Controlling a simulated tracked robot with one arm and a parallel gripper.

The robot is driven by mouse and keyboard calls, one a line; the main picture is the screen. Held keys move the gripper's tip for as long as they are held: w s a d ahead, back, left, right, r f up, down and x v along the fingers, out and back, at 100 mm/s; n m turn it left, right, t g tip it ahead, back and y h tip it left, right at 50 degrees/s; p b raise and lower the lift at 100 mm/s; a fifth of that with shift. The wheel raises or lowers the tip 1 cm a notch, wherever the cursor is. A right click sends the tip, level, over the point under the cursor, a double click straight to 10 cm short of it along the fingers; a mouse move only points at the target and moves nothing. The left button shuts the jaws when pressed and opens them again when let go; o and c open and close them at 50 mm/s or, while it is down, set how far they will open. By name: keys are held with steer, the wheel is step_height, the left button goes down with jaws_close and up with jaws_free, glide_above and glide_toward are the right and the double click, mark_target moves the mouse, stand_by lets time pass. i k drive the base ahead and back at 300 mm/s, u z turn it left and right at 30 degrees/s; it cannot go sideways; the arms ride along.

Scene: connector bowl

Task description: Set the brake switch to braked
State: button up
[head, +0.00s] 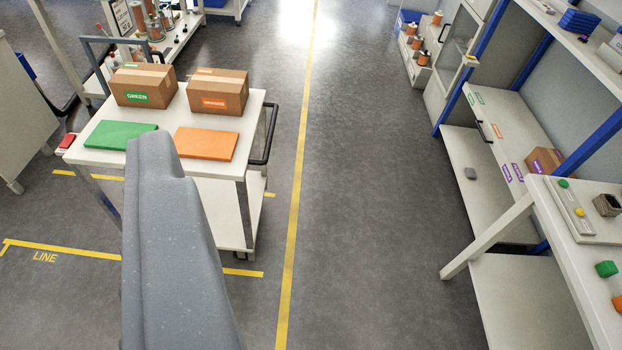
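A white cart (228,170) stands at the left, on yellow floor markings. A small red part (67,142) on a pale base sits at the cart's left edge; it may be the brake switch, but its setting is too small to read. A smooth grey part of my arm or gripper (155,145) rises from the bottom left and covers part of the cart's front. I cannot make out two fingertips or any gap between them. Nothing held shows.
The cart carries cardboard boxes labelled GREEN (145,85) and ORANGE (217,92), a green panel (120,135) and an orange panel (206,144). A workbench (565,240) stands at right, shelving beyond it. The grey floor (370,200) between is clear, with a yellow line.

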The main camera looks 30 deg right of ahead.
mark_target(69, 139)
steer(key=z, duration=0.45)
steer(key=i, duration=1)
